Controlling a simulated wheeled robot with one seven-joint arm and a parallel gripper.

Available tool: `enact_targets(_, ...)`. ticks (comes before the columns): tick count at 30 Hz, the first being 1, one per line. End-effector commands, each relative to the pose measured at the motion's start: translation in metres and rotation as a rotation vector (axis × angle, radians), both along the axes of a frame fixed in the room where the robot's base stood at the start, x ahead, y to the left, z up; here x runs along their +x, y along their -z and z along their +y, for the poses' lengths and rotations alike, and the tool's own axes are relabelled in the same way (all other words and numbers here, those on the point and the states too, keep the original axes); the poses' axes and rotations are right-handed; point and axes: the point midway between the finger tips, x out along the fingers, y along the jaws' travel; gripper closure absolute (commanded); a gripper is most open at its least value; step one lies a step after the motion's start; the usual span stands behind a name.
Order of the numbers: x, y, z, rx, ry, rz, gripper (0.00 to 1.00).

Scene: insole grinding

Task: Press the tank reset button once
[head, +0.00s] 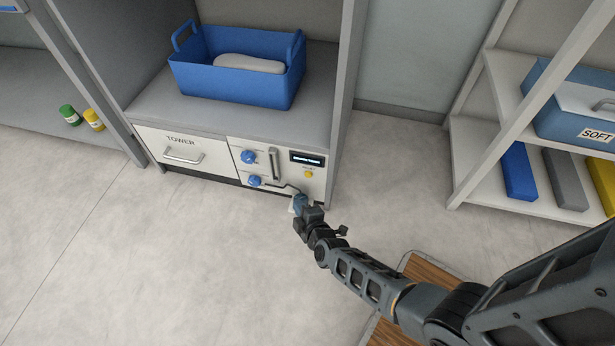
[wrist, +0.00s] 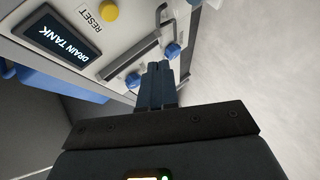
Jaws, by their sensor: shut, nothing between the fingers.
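The tank reset button is a small yellow button (head: 309,174) on the white front panel (head: 316,186) of the low unit, below a dark display (head: 306,158). In the wrist view, the yellow button (wrist: 108,11) is near the top edge, beside the word RESET, and the display (wrist: 66,45) reads DRAIN TANK. My gripper (head: 298,198) is low in front of the panel, below the button in the head view. In the wrist view, my gripper (wrist: 159,66) has its fingers together and empty, apart from the button. I cannot tell whether the fingertips touch the panel.
Two blue knobs (head: 248,156) (head: 254,181) and a vertical handle (head: 273,165) are left of the button. A TOWER drawer (head: 180,146) is further left. A blue bin (head: 235,84) stands above on the shelf. The floor (head: 150,250) in front is clear.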

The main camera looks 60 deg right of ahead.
Motion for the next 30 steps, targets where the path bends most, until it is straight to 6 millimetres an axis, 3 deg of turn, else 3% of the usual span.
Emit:
enact_targets(16,0.023,0.003,-0.063,-0.002,0.001,-0.002,1.00)
enact_targets(30,0.027,0.000,-0.074,-0.001,0.001,0.000,1.00)
